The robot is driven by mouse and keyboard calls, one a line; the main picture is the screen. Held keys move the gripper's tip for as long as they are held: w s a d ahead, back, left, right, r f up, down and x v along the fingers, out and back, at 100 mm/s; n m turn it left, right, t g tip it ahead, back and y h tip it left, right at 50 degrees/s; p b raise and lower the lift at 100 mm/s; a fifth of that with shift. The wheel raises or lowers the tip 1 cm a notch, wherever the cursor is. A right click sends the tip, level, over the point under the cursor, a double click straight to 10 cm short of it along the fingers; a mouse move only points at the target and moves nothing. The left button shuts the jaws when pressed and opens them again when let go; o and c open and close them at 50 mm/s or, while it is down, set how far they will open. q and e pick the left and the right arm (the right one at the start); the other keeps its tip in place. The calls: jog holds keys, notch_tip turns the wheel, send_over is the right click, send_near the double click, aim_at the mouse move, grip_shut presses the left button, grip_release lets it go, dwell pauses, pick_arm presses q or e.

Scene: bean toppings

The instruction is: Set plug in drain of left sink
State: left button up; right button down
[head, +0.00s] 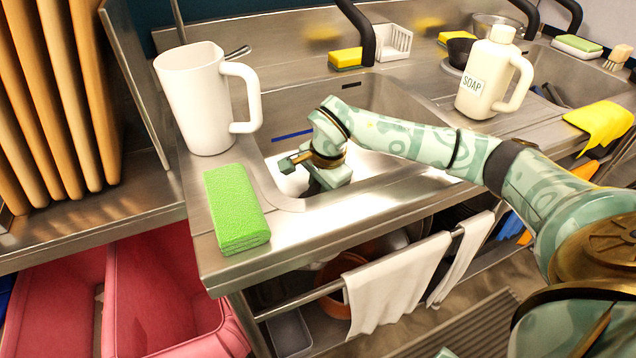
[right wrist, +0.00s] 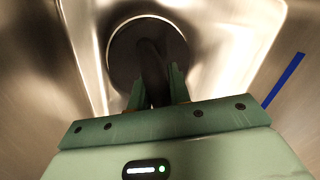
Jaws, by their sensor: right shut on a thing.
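The left sink (head: 385,98) is a steel basin in the head view, and my right arm reaches down into it. My right gripper (right wrist: 157,90) is shut on the upright handle of the dark round plug (right wrist: 124,58). In the right wrist view the plug's disc lies beyond the fingertips, low in the basin. The drain cannot be told apart from the plug; the disc may cover it. I cannot tell whether the plug is seated or held just above the bottom. In the head view my arm and the sink's front rim hide the plug. My left gripper is not in view.
A white pitcher (head: 195,100) and a green sponge (head: 236,208) stand on the counter left of the sink. A soap bottle (head: 488,75) stands to the right, near my forearm. A black faucet (head: 362,30) rises behind the basin. White towels (head: 395,285) hang in front.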

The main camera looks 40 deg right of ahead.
jog(key=shift+f, duration=0.45)
dwell(0.6)
jog(key=c, duration=1.2)
grip_release()
jog(key=shift+r, duration=0.1)
pick_arm(q)
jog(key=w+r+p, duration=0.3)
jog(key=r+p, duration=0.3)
jog(key=p, duration=0.1)
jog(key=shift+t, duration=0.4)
pick_arm(e)
jog(key=s+r, duration=0.3)
jog(key=r, duration=1.2)
jog(key=shift+r, duration=0.4)
jog(key=shift+d, duration=0.1)
